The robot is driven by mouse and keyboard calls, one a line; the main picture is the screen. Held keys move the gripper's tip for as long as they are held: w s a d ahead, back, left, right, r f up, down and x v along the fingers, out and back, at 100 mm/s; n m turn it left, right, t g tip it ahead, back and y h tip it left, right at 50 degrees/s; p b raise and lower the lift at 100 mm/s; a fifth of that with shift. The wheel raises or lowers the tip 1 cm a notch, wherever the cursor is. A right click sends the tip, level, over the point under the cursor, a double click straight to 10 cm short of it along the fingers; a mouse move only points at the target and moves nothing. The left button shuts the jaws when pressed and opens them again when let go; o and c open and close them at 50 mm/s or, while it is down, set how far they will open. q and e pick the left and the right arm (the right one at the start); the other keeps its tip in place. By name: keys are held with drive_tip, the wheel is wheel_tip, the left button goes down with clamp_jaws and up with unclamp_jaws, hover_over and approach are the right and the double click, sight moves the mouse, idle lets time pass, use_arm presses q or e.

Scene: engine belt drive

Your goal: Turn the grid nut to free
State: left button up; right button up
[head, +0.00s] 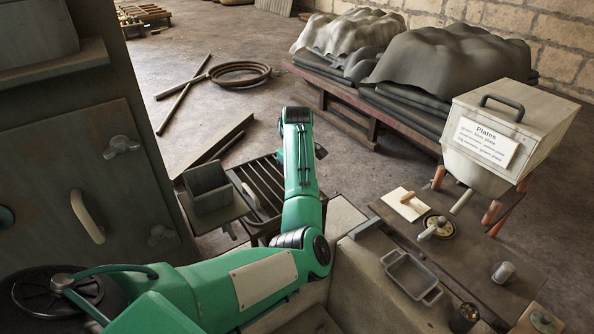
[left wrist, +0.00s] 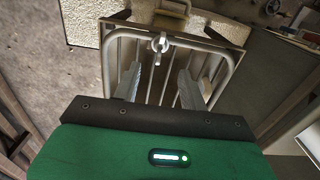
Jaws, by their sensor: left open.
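The grid nut (left wrist: 160,43), a pale metal wing nut, sits at the top middle of a barred metal grid (left wrist: 118,62) in the left wrist view. The grid also shows in the head view (head: 263,190), partly behind my green left arm. My left gripper (left wrist: 160,77) is open, its two fingers apart over the grid. The nut appears just beyond the fingertips, roughly centred between them; nothing is held. In the head view my forearm hides the left gripper and the nut. My right gripper is in neither view.
A dark cabinet at left has a door (head: 60,170) with a handle and wing nuts. A grey box (head: 208,190) stands beside the grid. Rods and a coiled hose (head: 240,74) lie on the floor.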

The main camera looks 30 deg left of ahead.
use_arm(q)
drive_tip(key=shift+r+b, duration=0.4)
drive_tip(key=shift+r, duration=1.7)
drive_tip(key=shift+f, duration=0.15)
